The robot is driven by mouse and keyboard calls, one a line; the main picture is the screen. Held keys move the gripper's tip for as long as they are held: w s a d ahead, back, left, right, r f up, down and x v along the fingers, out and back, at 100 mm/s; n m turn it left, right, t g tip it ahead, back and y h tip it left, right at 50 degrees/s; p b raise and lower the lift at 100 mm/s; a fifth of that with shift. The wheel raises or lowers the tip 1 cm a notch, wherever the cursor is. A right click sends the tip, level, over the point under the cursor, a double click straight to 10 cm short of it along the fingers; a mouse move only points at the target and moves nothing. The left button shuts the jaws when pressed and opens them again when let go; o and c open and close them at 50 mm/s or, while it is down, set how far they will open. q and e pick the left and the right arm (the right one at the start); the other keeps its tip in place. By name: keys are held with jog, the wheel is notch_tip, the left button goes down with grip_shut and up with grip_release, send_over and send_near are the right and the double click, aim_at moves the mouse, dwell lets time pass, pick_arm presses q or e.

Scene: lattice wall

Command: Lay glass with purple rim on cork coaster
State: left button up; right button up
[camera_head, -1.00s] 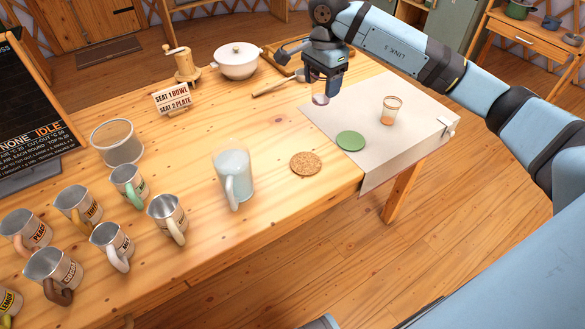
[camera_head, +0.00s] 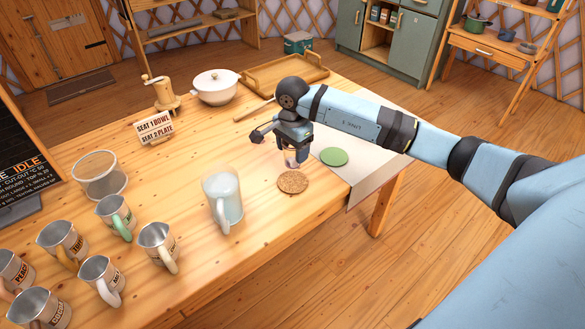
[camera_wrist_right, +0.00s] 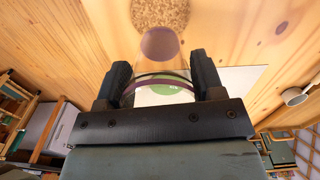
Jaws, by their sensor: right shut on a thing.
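My right gripper (camera_head: 292,153) is shut on the glass with the purple rim (camera_head: 292,163). In the right wrist view the glass (camera_wrist_right: 160,48) is clear, with its purple rim (camera_wrist_right: 172,82) near the gripper and its base away from it. The fingers (camera_wrist_right: 163,80) are on both sides of it. The cork coaster (camera_head: 293,182) lies bare on the table, just in front of the glass in the head view. In the right wrist view the coaster (camera_wrist_right: 160,12) shows just beyond the glass's base. The exact gap is unclear. My left gripper is not in view.
A green coaster (camera_head: 334,157) lies on the pale runner (camera_head: 363,178) to the right. A frosted pitcher (camera_head: 223,198) stands left of the cork coaster, with several mugs farther left. A wooden tray (camera_head: 287,70) and a white pot (camera_head: 215,86) are at the back.

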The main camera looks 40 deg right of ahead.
aim_at(292, 166)
notch_tip(292, 166, down, 7)
jog(key=shift+r, duration=0.1)
dwell(0.3)
jog(key=shift+b, duration=0.4)
jog(key=o, duration=1)
jog(key=shift+r, duration=0.1)
notch_tip(292, 166, up, 12)
jog(key=shift+f+p, duration=0.1)
jog(key=shift+p, duration=0.45)
